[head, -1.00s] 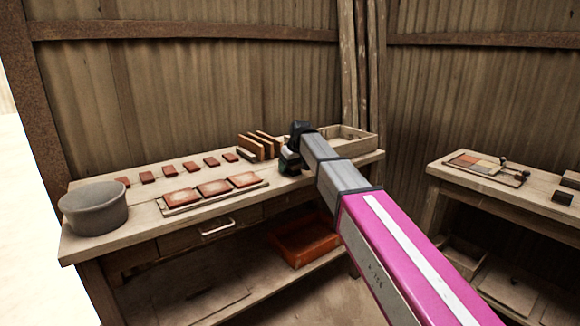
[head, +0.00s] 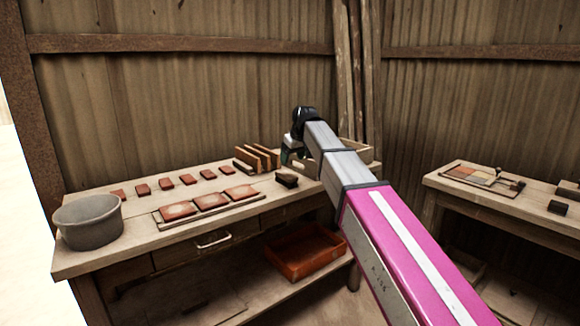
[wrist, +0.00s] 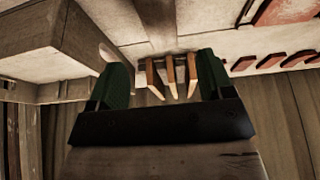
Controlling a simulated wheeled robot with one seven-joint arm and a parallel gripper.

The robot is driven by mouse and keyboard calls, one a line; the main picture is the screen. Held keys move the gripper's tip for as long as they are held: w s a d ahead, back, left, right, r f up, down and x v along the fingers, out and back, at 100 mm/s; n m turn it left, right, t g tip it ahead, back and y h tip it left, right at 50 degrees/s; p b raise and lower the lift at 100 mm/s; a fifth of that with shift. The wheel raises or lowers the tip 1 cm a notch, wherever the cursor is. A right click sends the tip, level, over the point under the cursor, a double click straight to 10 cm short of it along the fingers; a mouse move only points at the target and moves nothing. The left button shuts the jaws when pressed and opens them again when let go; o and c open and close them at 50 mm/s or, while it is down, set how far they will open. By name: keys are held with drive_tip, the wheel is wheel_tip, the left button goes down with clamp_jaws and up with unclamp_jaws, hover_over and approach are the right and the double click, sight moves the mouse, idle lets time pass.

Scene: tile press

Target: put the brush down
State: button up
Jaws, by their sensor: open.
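A small dark block that looks like the brush (head: 287,180) lies on the workbench (head: 160,259), right of the tray of red tiles. My gripper (head: 291,157) is above and behind it, apart from it, by the upright boards. In the wrist view the green fingers of my gripper (wrist: 162,85) are spread wide with nothing held between them. The upright boards (wrist: 172,75) show beyond the gap. I cannot make out the brush in the wrist view.
A grey bucket (head: 90,232) stands at the bench's left end. Several small red pieces (head: 165,184) line the back. The tile tray (head: 165,225) lies in front of them. A wooden box (head: 357,153) is behind my arm. A second bench (head: 440,181) stands at right.

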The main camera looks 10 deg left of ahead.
drive_tip(key=shift+s+d+r, duration=0.1)
drive_tip(key=shift+d+r, duration=0.05)
drive_tip(key=shift+r, duration=0.35)
drive_tip(key=s+d+f+m+g+h, duration=0.1)
drive_tip(key=s+d+f+m, duration=0.1)
drive_tip(key=d+f, duration=0.85)
drive_tip(key=s+d+f+m+h, duration=0.1)
drive_tip(key=s+d+f+m, duration=0.2)
drive_tip(key=d+f, duration=0.8)
drive_tip(key=s+d+f+m+g+h, duration=0.1)
drive_tip(key=s+d+f+m, duration=0.3)
drive_tip(key=s+d+f, duration=1.2)
drive_tip(key=d+f+g, duration=0.1)
drive_tip(key=d+f, duration=0.2)
drive_tip(key=shift+s+d+f+m, duration=0.2)
drive_tip(key=shift+s+d+m, duration=0.05)
drive_tip(key=shift+s+m, duration=0.15)
